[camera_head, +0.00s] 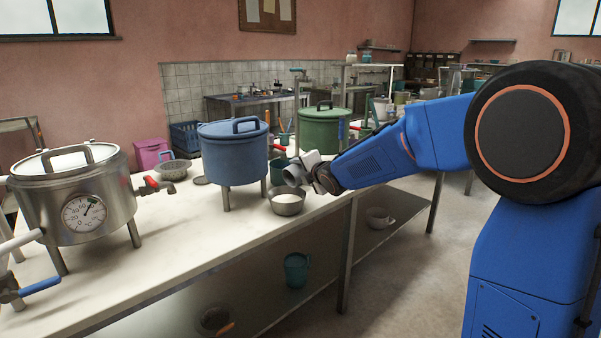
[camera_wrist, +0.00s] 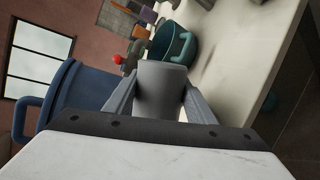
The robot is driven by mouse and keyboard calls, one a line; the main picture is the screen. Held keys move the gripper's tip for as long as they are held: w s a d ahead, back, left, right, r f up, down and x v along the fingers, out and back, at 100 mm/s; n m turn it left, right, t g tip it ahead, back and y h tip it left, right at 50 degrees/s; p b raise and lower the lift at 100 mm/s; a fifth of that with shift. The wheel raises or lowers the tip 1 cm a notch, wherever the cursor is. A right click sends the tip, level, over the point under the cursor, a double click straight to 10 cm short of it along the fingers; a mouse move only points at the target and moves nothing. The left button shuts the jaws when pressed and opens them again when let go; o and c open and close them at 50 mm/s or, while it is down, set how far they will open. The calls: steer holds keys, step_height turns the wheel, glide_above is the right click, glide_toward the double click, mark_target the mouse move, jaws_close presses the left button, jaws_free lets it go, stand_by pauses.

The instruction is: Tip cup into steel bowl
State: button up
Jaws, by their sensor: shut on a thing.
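The steel bowl (camera_head: 287,207) stands on the table just below the cup and shows a pale inside. In the wrist view the cup (camera_wrist: 162,88) sits between both fingers of my gripper (camera_wrist: 161,96); its inside is hidden. The bowl cannot be made out in the wrist view.
A blue lidded pot (camera_head: 232,155) stands close left of the bowl. A teal mug (camera_head: 278,172) is behind the cup, and a green pot (camera_head: 321,130) is farther back. A steel pot with a gauge (camera_head: 75,190) stands at left. The table front (camera_head: 200,245) is clear.

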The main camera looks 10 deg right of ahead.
steer(key=shift+d, duration=0.1)
steer(key=shift+w+d+f+m+g+y, duration=0.15)
steer(key=shift+m+g+y, duration=0.15)
steer(key=shift+m, duration=0.2)
steer(key=shift+w+d+m, duration=0.1)
steer(key=shift+m, duration=0.2)
steer(key=shift+w+d+f+m+g+y, duration=0.1)
steer(key=shift+d+f+m+g+y, duration=0.1)
steer(key=shift+m+g+y, duration=0.25)
steer(key=shift+w+d+f+m+g+y, duration=0.15)
steer(key=shift+m+g, duration=0.1)
steer(key=shift+m, duration=0.3)
